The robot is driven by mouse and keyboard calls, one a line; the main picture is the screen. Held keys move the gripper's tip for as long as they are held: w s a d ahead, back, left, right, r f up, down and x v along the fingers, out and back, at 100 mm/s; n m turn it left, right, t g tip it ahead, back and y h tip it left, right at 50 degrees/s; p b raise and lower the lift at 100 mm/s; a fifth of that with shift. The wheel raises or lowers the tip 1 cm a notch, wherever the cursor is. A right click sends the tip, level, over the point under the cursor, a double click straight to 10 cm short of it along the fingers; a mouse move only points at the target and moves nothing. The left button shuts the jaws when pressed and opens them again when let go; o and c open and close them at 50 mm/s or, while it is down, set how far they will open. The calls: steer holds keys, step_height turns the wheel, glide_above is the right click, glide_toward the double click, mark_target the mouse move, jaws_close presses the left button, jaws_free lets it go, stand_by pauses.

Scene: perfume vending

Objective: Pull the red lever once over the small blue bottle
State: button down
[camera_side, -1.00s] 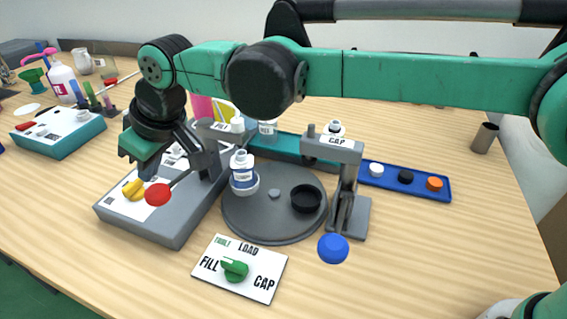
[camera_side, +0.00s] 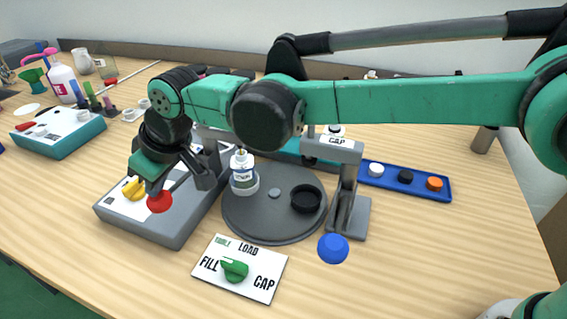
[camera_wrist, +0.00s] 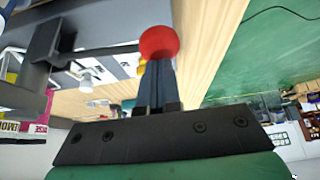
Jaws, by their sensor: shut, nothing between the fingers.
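The red lever knob (camera_side: 160,201) is on a thin rod at the front of the grey dispensing station (camera_side: 160,228). It also shows large in the wrist view (camera_wrist: 158,43). My gripper (camera_side: 155,190) is shut and empty, with its fingertips right by the knob. In the wrist view my gripper (camera_wrist: 159,68) has its fingers together, their tips at the knob's lower edge; I cannot tell if they touch. A small bottle with blue on its body and a pale label (camera_side: 243,180) stands upright at the left of the grey turntable (camera_side: 275,222), near the station.
A yellow knob (camera_side: 134,189) sits close left of the red knob. A blue lever knob (camera_side: 333,248) is on the CAP stand right of the turntable. A card with a green selector (camera_side: 235,269) lies in front. A blue cap tray (camera_side: 405,180) lies at the right.

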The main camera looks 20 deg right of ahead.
mark_target(163, 196)
steer(key=shift+f, duration=1.7)
steer(key=shift+r, duration=4.75)
steer(key=shift+d, duration=0.1)
